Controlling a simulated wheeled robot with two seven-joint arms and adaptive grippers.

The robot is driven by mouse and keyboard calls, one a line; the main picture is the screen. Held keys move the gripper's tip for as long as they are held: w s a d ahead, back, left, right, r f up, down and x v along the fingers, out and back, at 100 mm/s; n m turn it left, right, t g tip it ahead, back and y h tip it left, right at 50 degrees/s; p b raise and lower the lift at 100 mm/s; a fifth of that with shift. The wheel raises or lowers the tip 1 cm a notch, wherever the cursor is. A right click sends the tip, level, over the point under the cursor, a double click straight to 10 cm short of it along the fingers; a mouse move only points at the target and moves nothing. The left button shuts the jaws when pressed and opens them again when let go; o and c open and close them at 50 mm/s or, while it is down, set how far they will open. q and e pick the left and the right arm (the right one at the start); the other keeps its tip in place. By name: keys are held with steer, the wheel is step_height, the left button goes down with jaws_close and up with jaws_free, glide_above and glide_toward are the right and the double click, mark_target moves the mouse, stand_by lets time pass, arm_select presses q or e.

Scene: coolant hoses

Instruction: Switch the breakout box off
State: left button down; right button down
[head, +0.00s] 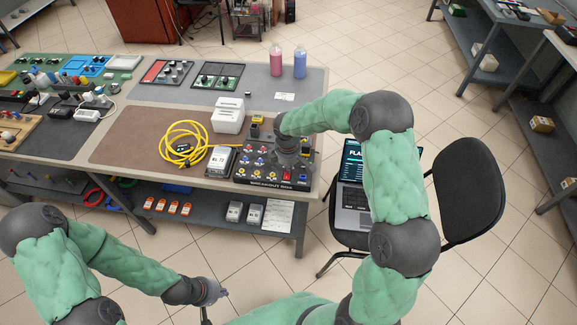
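The breakout box (262,184) is a dark box with rows of coloured connectors and knobs, at the front right corner of the workbench. A red switch (287,177) shows on its front right part. My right gripper (289,163) reaches down over the right half of the box, close above its top or touching it; I cannot tell which. It hides part of the panel, and its fingers are too small and dark to read. The switch's position cannot be made out. My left gripper (221,293) is low in front of the bench, away from the box, its fingers unclear.
A coiled yellow cable (185,146), a grey meter-like device (220,159) and a white container (228,115) lie left of and behind the box. Pink (276,62) and purple (300,64) bottles stand at the back. A chair holding a laptop (353,195) stands right of the bench.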

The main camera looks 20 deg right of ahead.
mark_target(288, 175)
steer(key=shift+f, duration=0.35)
steer(key=shift+s+a+r, duration=0.25)
steer(key=shift+s+a, duration=0.15)
steer(key=shift+s, duration=0.25)
steer(key=shift+w+r, duration=0.1)
steer(key=shift+r, duration=0.05)
steer(key=shift+r+p, duration=0.25)
steer(key=shift+p, duration=0.1)
steer(key=r+p, duration=0.2)
steer(key=r, duration=0.1)
steer(key=shift+s+a+r+p, duration=0.1)
steer(key=shift+s+r+p, duration=0.1)
steer(key=shift+r+p, duration=0.1)
step_height(288, 175, up, 10)
steer(key=s+p, duration=0.1)
steer(key=shift+a+f+p, duration=0.25)
steer(key=shift+a+p, duration=0.05)
